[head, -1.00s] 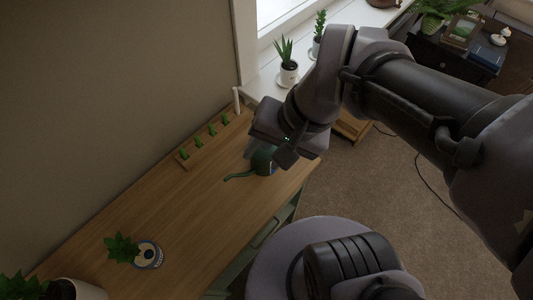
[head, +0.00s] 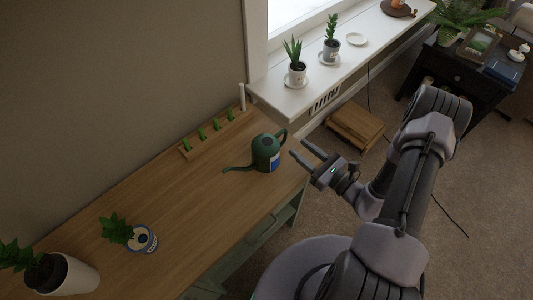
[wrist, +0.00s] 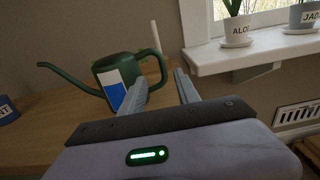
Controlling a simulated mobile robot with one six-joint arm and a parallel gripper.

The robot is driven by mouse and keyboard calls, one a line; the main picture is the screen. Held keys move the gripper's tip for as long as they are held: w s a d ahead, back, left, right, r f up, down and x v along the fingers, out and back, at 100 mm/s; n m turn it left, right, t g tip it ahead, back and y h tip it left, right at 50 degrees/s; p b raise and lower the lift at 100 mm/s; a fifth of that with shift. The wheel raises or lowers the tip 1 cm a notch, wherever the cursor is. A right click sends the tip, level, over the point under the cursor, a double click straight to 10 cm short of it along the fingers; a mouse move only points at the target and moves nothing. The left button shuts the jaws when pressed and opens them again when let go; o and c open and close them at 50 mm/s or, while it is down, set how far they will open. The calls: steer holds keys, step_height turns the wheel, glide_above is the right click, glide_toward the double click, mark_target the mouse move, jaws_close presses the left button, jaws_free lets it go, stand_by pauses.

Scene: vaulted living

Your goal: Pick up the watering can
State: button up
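The green watering can (head: 265,152) stands upright on the wooden desk (head: 185,210), near the desk's right end. Its spout points left and its handle is on the right, and a blue and white label shows on its side. In the wrist view the watering can (wrist: 115,70) is just beyond the fingers, left of centre. My gripper (head: 302,154) is to the right of the can, around the desk's edge, with its fingers pointing at the can. The fingers are apart with nothing between them, as the wrist view also shows (wrist: 160,92).
A wooden rack with small green plants (head: 212,134) stands along the wall behind the can. Potted plants (head: 140,238) are at the desk's left. A white windowsill (head: 300,92) with potted plants (head: 297,70) is behind. A low wooden stool (head: 355,128) stands on the carpet.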

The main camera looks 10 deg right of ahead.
mark_target(285, 137)
steer(key=b+x, duration=0.1)
steer(key=x, duration=0.4)
steer(key=shift+w+a, duration=0.25)
steer(key=shift+w, duration=0.05)
steer(key=w+a+b, duration=0.1)
steer(key=w, duration=0.1)
steer(key=w+a+f+b, duration=0.1)
steer(key=w, duration=0.1)
steer(key=shift+a+f, duration=0.15)
steer(key=shift+f, duration=0.05)
steer(key=shift+w+a+r, duration=0.15)
steer(key=shift+w+a, duration=0.05)
steer(key=shift+w, duration=0.05)
jaws_close()
stand_by(0.4)
